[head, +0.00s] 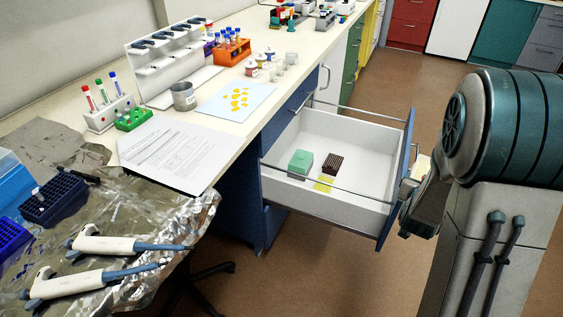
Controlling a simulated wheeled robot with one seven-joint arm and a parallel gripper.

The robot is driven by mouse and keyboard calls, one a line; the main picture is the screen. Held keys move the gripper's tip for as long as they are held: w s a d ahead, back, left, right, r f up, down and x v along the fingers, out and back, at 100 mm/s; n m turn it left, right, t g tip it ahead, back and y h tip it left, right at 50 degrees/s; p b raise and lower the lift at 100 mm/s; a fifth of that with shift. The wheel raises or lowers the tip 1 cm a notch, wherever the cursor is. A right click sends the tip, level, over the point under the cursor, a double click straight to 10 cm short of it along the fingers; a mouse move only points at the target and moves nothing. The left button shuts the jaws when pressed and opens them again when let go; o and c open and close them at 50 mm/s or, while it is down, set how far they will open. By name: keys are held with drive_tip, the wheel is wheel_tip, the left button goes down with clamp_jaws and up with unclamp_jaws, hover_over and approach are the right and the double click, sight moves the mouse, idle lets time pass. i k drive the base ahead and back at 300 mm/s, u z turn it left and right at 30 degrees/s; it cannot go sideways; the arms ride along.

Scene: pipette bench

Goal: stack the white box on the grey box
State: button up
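I cannot make out a clearly white box or a clearly grey box. The open drawer (335,200) of the blue cabinet holds a mint-green box (300,162) with a raised top, and a dark brown box (332,164) just to its right. My gripper (409,188) is at the outer face of the drawer front, close to its handle. Its fingers are small and partly hidden, so I cannot tell whether they are open or shut, or whether they touch the handle.
A small yellow item (323,183) lies in the drawer. The bench (225,130) carries a paper sheet (172,152), tube racks, a metal cup (184,97) and a pipette stand (170,55). Two pipettes (100,283) lie on crumpled foil. The drawer's right part is clear.

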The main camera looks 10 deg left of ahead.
sight(301, 157)
drive_tip(key=u, duration=0.05)
drive_tip(key=i, duration=1.1)
drive_tip(key=u, duration=0.3)
